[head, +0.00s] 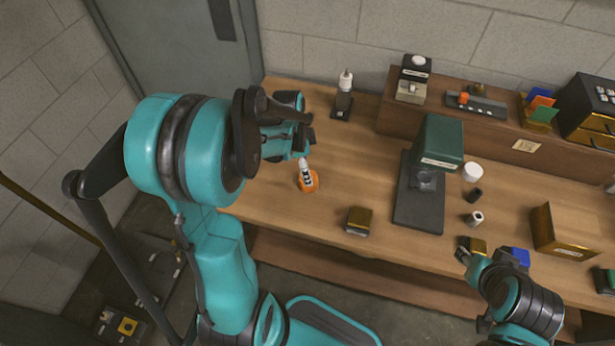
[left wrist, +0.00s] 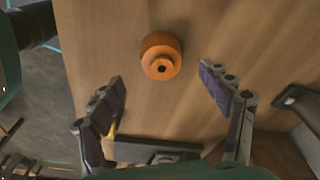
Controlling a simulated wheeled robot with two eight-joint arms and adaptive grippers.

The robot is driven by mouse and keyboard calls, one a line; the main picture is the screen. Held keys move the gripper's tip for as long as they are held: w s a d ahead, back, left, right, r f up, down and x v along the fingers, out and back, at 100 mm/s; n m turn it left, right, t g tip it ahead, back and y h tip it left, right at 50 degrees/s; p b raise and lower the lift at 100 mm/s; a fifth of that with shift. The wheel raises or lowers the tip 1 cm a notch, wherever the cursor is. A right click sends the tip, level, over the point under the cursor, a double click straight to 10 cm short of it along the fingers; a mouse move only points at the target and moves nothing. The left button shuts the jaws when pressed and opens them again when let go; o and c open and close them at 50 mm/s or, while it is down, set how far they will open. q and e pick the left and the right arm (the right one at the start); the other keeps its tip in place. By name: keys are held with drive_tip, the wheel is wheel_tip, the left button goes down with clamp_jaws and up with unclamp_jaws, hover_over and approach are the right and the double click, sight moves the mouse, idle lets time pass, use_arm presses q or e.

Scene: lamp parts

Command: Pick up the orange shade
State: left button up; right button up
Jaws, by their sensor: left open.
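The orange shade (left wrist: 161,57) stands on the wooden tabletop in the left wrist view, a stepped round piece with a dark hole in its top. In the head view the shade (head: 311,184) is at the table's left part, partly covered by my left gripper. My left gripper (left wrist: 165,86) is open, its two fingers wide apart. The shade shows beyond the fingertips, roughly centred between them, with nothing held. In the head view my left gripper (head: 303,164) is just above the shade. My right gripper (head: 464,254) is at the table's lower right, its fingers too small to judge.
A dark green machine (head: 437,143) on a black base stands mid-table. A small brass-topped block (head: 359,220) lies near the front edge. A white bottle (head: 345,82) on a dark stand is at the back. Bare wood surrounds the shade.

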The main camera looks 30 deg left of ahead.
use_arm(q)
drive_tip(key=shift+w+d+f+b, duration=0.1)
drive_tip(key=shift+d+f+b, duration=0.05)
drive_tip(key=shift+f, duration=0.3)
drive_tip(key=shift+w+d+f+b, duration=0.1)
drive_tip(key=shift+d+f+b, duration=0.05)
drive_tip(key=shift+f, duration=0.3)
drive_tip(key=f, duration=0.1)
drive_tip(key=f+b, duration=0.1)
drive_tip(key=f, duration=0.1)
drive_tip(key=f+b, duration=0.1)
drive_tip(key=shift+w+f, duration=0.2)
drive_tip(key=shift+w, duration=0.05)
drive_tip(key=shift+r, duration=0.1)
drive_tip(key=c, duration=1.3)
